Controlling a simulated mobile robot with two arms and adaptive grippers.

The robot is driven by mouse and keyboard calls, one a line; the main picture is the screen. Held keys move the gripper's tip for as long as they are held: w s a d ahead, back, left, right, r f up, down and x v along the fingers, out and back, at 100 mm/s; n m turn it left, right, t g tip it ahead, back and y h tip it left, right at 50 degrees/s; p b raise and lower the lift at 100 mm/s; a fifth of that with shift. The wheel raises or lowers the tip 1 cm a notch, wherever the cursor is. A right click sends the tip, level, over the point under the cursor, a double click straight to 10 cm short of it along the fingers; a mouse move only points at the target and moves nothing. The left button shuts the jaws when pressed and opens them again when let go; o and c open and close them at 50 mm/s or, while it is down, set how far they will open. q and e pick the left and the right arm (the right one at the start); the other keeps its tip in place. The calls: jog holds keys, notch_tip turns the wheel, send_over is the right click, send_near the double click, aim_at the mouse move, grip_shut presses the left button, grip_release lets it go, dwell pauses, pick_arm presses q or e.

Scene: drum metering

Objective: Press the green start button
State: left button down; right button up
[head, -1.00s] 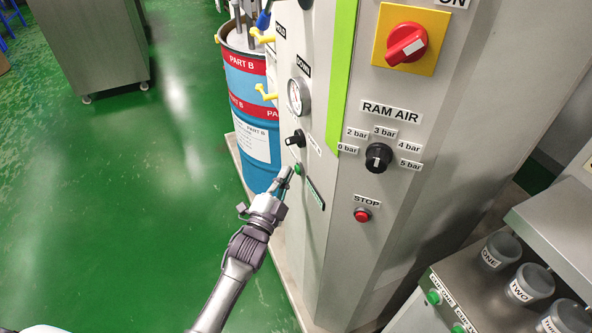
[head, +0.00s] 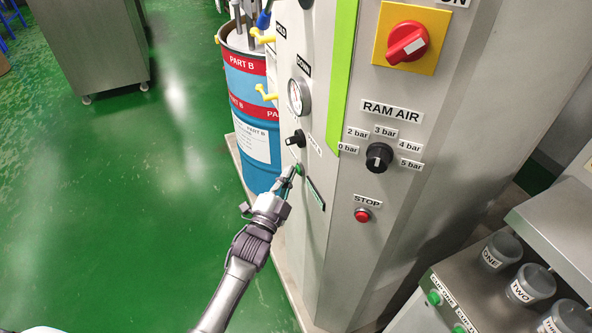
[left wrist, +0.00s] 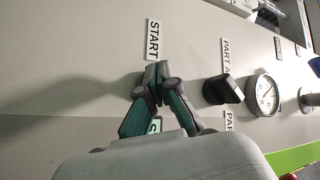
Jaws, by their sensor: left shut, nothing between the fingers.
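The green start button (head: 299,169) is on the side face of the grey cabinet, below the black selector knob. My left gripper (head: 289,171) is shut and empty, its tips right at the button in the head view; I cannot tell whether they touch it. In the left wrist view the closed fingertips (left wrist: 152,75) point at the panel just below the START label (left wrist: 153,39). The button is hidden behind the fingers there. My right gripper is not in view.
A black selector knob (head: 296,138) and a gauge (head: 298,96) sit above the button. The front face has a red STOP button (head: 362,215), a RAM AIR knob (head: 379,157) and a red rotary switch (head: 407,44). A blue drum (head: 252,120) stands behind.

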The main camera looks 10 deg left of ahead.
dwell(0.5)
pick_arm(q)
jog(key=shift+s+a+p, duration=0.35)
jog(key=shift+s+a, duration=0.1)
jog(key=shift+a, duration=0.15)
jog(key=s+a, duration=0.1)
jog(key=s+a+p, duration=0.1)
jog(key=a, duration=0.2)
jog(key=shift+s+a+p, duration=0.1)
jog(key=shift+s+p, duration=0.2)
jog(key=shift+s, duration=0.1)
dwell(0.6)
